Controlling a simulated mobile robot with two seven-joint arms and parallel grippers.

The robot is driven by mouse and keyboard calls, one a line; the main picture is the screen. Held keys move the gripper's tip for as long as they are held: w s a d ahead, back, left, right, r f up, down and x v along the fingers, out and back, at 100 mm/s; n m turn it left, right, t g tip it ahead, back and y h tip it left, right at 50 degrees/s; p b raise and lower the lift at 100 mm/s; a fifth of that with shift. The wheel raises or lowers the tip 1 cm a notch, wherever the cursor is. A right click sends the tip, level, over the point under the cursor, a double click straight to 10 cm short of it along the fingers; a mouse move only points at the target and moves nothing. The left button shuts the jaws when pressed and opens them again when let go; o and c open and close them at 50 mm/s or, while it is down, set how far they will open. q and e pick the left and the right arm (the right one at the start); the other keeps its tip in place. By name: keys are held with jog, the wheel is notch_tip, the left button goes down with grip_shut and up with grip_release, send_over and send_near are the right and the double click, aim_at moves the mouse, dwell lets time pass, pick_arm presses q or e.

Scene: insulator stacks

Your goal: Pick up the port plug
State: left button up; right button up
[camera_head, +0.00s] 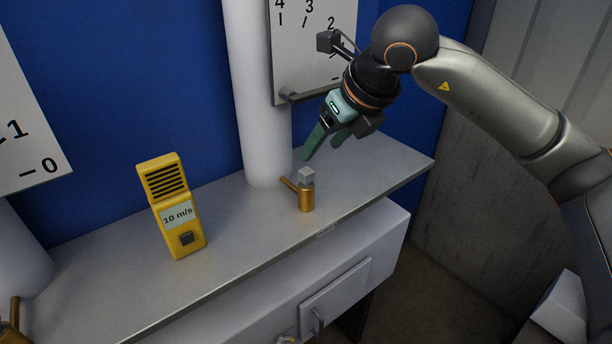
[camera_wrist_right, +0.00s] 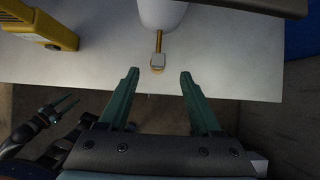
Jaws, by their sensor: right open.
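The port plug, a small grey cube-topped piece (camera_head: 306,176), sits on a brass port (camera_head: 306,198) at the foot of the white column, on the grey shelf. In the right wrist view the plug (camera_wrist_right: 157,61) is just beyond the fingertips, roughly centred between them. My right gripper (camera_head: 320,152) is open and empty, its green fingers pointing down above the plug and apart from it. It also shows in the right wrist view (camera_wrist_right: 159,74). My left gripper (camera_wrist_right: 76,101) shows small at the lower left of that view, away from the shelf; its opening is unclear.
A yellow meter (camera_head: 173,207) reading "10 m/s" stands on the shelf (camera_head: 240,228) left of the port. A white column (camera_head: 258,90) rises right behind the port. A numbered white board (camera_head: 312,60) with a bottom ledge hangs behind my right gripper. The shelf's right end is clear.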

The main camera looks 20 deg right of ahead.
aim_at(308, 172)
jog(key=shift+s+f+p+x, duration=0.15)
jog(key=shift+p+x, duration=0.25)
jog(key=shift+x, duration=1.75)
jog(key=shift+s+f+p+x, duration=0.15)
jog(key=shift+p+x, duration=0.25)
jog(key=shift+x, duration=1.75)
jog(key=shift+r, duration=0.1)
grip_shut()
